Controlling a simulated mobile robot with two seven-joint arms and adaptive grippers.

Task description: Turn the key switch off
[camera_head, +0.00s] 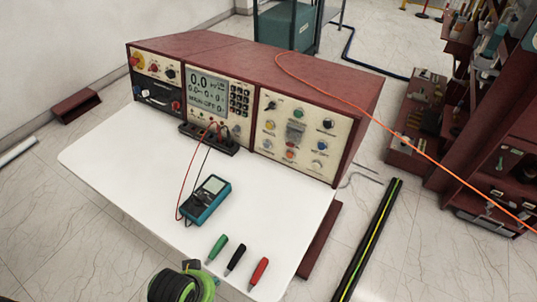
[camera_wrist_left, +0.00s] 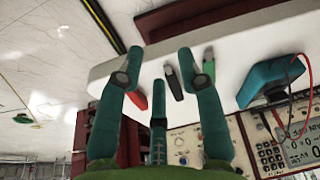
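The red console (camera_head: 255,75) stands at the back of the white table. Its right-hand cream panel (camera_head: 296,134) carries several knobs and coloured buttons. A dark knob with a key-like shape (camera_head: 271,104) is at that panel's upper left, but which control is the key switch is too small to tell. My left gripper (camera_wrist_left: 158,80) shows its three teal fingers spread open and empty in the left wrist view. Part of the cream panel (camera_wrist_left: 183,143) shows behind the fingers there, with no visible contact. Neither gripper shows in the head view.
A teal multimeter (camera_head: 206,200) with red and black leads lies on the white table (camera_head: 130,170). Green (camera_head: 217,248), black (camera_head: 235,260) and red (camera_head: 258,273) probes lie near its front edge. A cable coil (camera_head: 175,286) is at the front. Shelving (camera_head: 500,130) stands right.

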